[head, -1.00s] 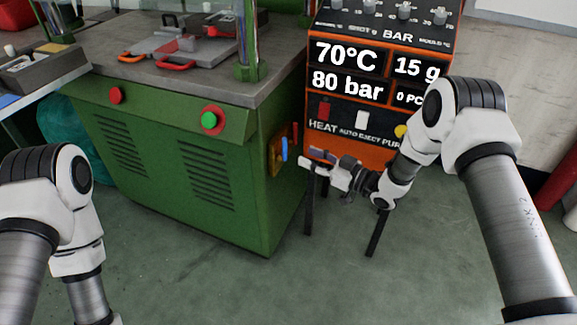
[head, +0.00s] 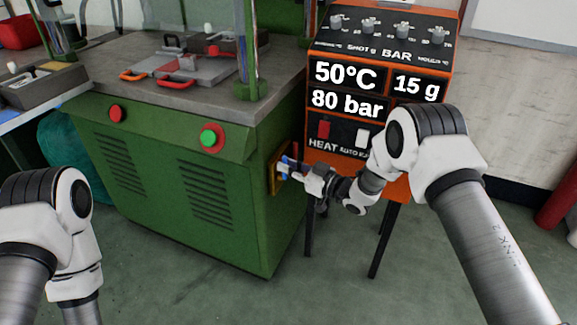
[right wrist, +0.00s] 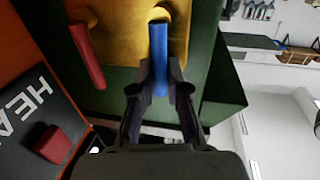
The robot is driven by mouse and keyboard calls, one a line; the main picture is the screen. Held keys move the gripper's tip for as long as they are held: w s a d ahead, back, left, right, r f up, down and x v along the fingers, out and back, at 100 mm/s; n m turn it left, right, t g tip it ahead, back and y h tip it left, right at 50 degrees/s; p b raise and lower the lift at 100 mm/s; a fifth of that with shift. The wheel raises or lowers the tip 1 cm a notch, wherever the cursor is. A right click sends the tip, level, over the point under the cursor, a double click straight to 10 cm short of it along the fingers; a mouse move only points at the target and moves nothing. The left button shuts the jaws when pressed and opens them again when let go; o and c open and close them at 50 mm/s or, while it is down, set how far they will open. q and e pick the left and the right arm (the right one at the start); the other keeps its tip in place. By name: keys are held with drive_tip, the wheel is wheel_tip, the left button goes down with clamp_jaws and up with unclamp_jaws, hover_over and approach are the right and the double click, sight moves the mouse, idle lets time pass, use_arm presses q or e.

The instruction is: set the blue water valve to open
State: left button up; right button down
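The blue water valve lever (right wrist: 160,45) sticks out from a yellow plate (right wrist: 125,25) in the right wrist view. In the head view the yellow plate (head: 274,178) is on the right side of the green machine, and the lever is mostly hidden by my right gripper (head: 287,168). In the right wrist view that gripper (right wrist: 160,78) has one finger on each side of the blue lever, and the fingertips appear to press against it. A red lever (right wrist: 87,55) sits beside it, clear of the fingers. My left gripper is out of view; only the left arm shows.
The orange control box (head: 400,188) on black legs stands close to my right arm and reads 50°C, 80 bar and 15 g. The green machine (head: 150,215) carries a red button (head: 117,114) and a green button (head: 209,138). Floor in front is free.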

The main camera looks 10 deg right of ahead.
drive_tip(key=shift+s+a+n, duration=0.1)
drive_tip(key=shift+n, duration=0.2)
drive_tip(key=n, duration=0.1)
drive_tip(key=s+n, duration=0.1)
drive_tip(key=n, duration=0.1)
drive_tip(key=shift+a+f+y+b, duration=0.2)
drive_tip(key=shift+a+y+b, duration=0.15)
drive_tip(key=shift+a+y, duration=0.05)
drive_tip(key=n, duration=0.1)
drive_tip(key=s+n, duration=0.1)
drive_tip(key=f+n+b, duration=0.1)
drive_tip(key=n, duration=0.1)
drive_tip(key=shift+s+a+y, duration=0.15)
drive_tip(key=shift+a+y, duration=0.15)
drive_tip(key=shift+a, duration=0.05)
drive_tip(key=n, duration=0.1)
drive_tip(key=n+b, duration=0.1)
drive_tip(key=f+n+y, duration=0.1)
drive_tip(key=n, duration=0.1)
drive_tip(key=shift+s+a, duration=0.3)
drive_tip(key=shift+s, duration=0.1)
drive_tip(key=shift+s+a+f+n+g+y+b, duration=0.1)
drive_tip(key=shift+f+n+y+b, duration=0.15)
drive_tip(key=shift+n, duration=0.45)
drive_tip(key=shift+s+f+n+g+y+b, duration=0.15)
drive_tip(key=shift+n+b, duration=0.25)
drive_tip(key=shift+n, duration=0.3)
drive_tip(key=shift+a+f+n+g+y+b, duration=0.1)
drive_tip(key=shift+f+n+b, duration=0.15)
drive_tip(key=shift+n, duration=0.45)
